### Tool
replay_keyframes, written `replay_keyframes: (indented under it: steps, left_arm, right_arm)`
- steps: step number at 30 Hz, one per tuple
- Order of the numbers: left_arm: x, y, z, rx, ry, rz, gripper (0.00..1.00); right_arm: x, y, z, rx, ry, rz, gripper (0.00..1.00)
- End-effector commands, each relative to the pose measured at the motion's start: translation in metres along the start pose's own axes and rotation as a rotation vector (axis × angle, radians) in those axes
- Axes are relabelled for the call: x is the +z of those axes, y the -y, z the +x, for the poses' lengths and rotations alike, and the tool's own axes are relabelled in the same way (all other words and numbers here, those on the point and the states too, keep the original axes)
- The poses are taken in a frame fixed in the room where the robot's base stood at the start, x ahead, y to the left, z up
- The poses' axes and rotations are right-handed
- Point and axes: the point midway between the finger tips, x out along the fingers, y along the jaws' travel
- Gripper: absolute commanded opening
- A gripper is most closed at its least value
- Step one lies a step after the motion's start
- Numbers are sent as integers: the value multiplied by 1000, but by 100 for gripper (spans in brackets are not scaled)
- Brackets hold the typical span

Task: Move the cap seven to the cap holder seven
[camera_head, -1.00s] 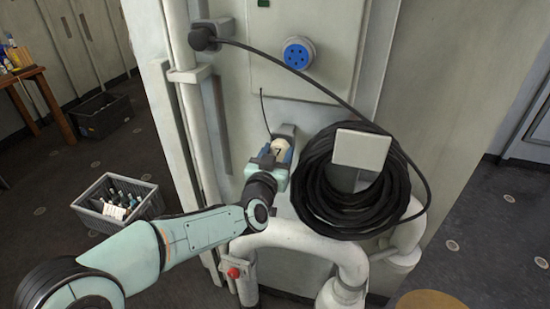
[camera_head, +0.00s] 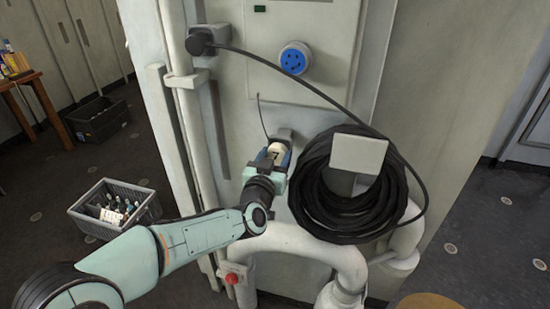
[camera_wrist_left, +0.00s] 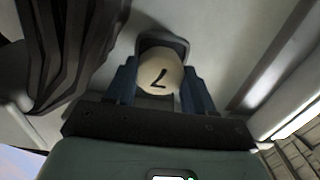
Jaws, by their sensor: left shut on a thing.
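The cap seven (camera_head: 277,152) is a pale round cap with a dark 7 on it. It sits between the blue fingers of my left gripper (camera_head: 275,158), which is shut on it close to the cabinet front. In the left wrist view the cap (camera_wrist_left: 160,74) is centred between both fingers. A grey bracket on the cabinet (camera_head: 284,133), which looks like the cap holder, is just behind the cap; it also shows in the wrist view (camera_wrist_left: 165,42). I cannot tell whether cap and bracket touch. My right gripper is out of view.
A coiled black cable (camera_head: 345,195) hangs close to the right of the gripper. A blue-faced socket (camera_head: 294,57) is above. White pipes (camera_head: 300,242) run below. A thin black cord (camera_head: 262,115) rises above the cap. A grey crate (camera_head: 115,207) stands on the floor at left.

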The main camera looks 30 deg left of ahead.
Motion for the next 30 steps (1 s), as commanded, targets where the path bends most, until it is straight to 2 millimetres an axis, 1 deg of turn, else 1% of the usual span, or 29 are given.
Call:
replay_keyframes:
  steps: [11,28,29,30]
  left_arm:
    - [0,0,1,0,-1,0,5]
    - [0,0,12,0,-1,0,5]
    - [0,0,12,0,-1,0,60]
    - [0,0,12,0,-1,0,73]
  right_arm:
    - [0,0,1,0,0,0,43]
    - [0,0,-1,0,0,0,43]
    - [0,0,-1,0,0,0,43]
    - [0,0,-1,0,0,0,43]
